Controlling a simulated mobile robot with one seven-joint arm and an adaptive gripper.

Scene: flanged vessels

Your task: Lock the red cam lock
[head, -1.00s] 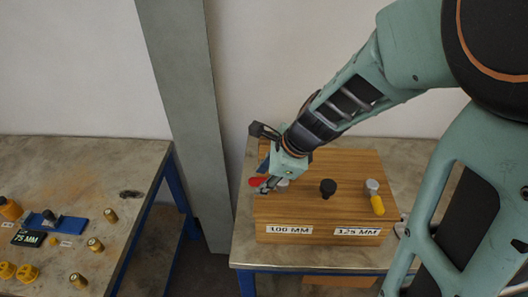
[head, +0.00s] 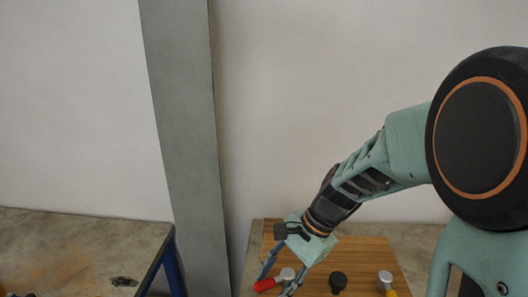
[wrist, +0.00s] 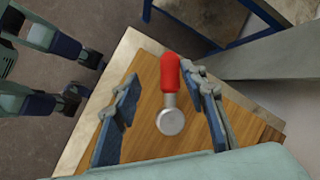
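The red cam lock has a red handle (wrist: 170,72) and a round silver head (wrist: 170,121) on the wooden box top (wrist: 150,143). In the head view its red handle (head: 265,284) points left from the silver head (head: 288,274). My gripper (wrist: 165,105) is open above it in the wrist view, one finger on each side of the lock, with gaps to both. In the head view my gripper (head: 277,280) hangs over the left part of the box, its fingers either side of the lock.
A black knob (head: 338,281) and a yellow-handled cam lock (head: 387,283) stand to the right on the same box. A grey column (head: 184,130) stands behind at left. A second table (head: 80,245) is at the far left, with a gap between.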

